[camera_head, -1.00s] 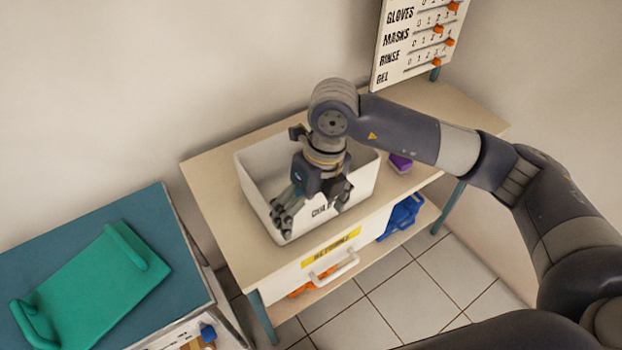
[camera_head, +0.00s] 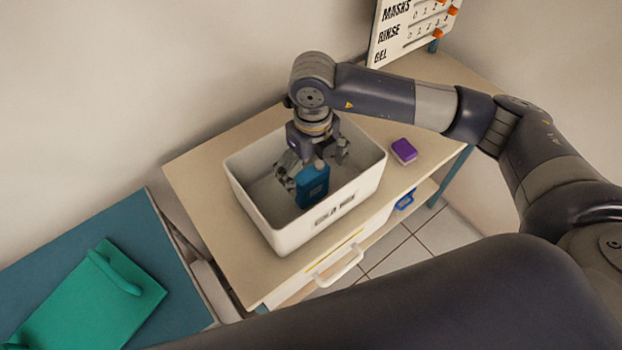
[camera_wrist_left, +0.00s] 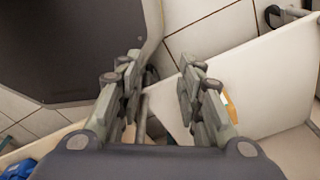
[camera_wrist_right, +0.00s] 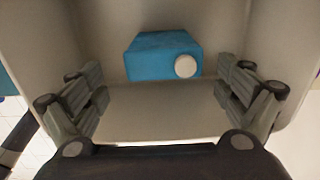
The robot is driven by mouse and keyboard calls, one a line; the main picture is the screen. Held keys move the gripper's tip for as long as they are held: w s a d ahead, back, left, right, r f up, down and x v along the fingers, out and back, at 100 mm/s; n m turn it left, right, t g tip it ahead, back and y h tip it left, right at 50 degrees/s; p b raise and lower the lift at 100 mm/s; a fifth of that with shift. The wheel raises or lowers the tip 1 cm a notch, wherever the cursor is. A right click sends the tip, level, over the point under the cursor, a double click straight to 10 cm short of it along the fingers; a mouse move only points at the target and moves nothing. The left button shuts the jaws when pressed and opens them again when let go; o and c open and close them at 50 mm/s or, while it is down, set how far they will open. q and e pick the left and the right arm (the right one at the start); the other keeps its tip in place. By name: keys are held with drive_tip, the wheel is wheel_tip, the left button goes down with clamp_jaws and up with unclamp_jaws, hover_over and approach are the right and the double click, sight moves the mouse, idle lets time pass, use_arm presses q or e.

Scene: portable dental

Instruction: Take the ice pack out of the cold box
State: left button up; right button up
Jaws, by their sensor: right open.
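The cold box (camera_head: 258,222) is a white open-topped box on a beige table. The blue ice pack (camera_head: 313,188) stands inside it, with its upper part partly behind my right gripper. My right gripper (camera_head: 314,163) is open and points down into the box at the ice pack. In the right wrist view the ice pack (camera_wrist_right: 150,58) shows a round white cap and lies ahead, between the open fingers (camera_wrist_right: 163,82) and apart from them. My left gripper (camera_wrist_left: 160,68) is open and empty in the left wrist view and is outside the head view.
A purple block (camera_head: 404,150) lies on the table right of the box. A white drawer handle (camera_head: 339,265) sticks out below the table's front edge. A green tray (camera_head: 75,315) lies on a teal surface at the left. A slider board (camera_head: 410,30) stands at the back.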

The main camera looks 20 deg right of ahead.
drive_tip(key=shift+s+f, duration=0.1)
drive_tip(key=shift+f, duration=0.5)
drive_tip(key=f+p, duration=0.1)
drive_tip(key=f, duration=0.1)
drive_tip(key=w+f+p, duration=0.1)
drive_tip(key=f, duration=0.1)
drive_tip(key=shift+w+f, duration=0.1)
drive_tip(key=shift+f, duration=0.45)
drive_tip(key=shift+c, duration=0.9)
use_arm(q)
wheel_tip(320, 180, up, 2)
drive_tip(key=shift+s+r, duration=0.1)
drive_tip(key=shift+r, duration=0.1)
use_arm(e)
drive_tip(key=c, duration=1.2)
